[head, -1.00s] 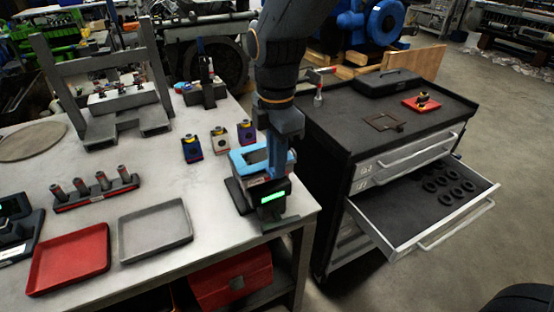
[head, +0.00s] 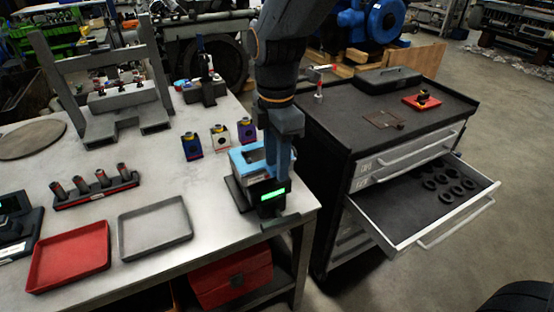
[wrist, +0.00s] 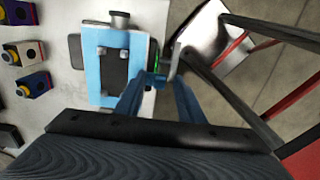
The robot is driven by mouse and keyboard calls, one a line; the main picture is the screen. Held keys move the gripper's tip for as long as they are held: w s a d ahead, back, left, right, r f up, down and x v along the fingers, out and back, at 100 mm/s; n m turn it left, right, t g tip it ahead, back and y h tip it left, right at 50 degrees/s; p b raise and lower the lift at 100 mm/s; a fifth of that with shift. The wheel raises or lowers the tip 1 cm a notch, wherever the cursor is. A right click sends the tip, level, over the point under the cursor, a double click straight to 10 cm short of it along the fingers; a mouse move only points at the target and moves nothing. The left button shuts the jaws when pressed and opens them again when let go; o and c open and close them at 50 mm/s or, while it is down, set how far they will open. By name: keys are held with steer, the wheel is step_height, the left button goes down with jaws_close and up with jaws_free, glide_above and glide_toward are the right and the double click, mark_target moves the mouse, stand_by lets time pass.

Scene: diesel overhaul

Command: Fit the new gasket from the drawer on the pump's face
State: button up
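The blue pump (head: 247,158) stands at the bench's right front corner, with a green-lit display (head: 272,194) in front. In the wrist view the pump's blue face (wrist: 92,68) shows a dark rectangular middle and bolt heads near its corners; I cannot tell if a gasket lies there. My gripper (head: 279,180) points down at the pump's right side. In the wrist view my gripper (wrist: 158,88) has its two blue fingers apart, with nothing clearly held. The cabinet drawer (head: 405,236) is pulled out and holds several black rings. A thin brown rectangular frame (head: 368,122) lies on the cabinet top.
A red tray (head: 68,257) and a grey tray (head: 155,230) lie at the bench front. The black tool cabinet (head: 335,128) stands close right of the bench. Floor is clear further right.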

steer(key=shift+r+b, duration=1.15)
steer(key=shift+r, duration=2.75)
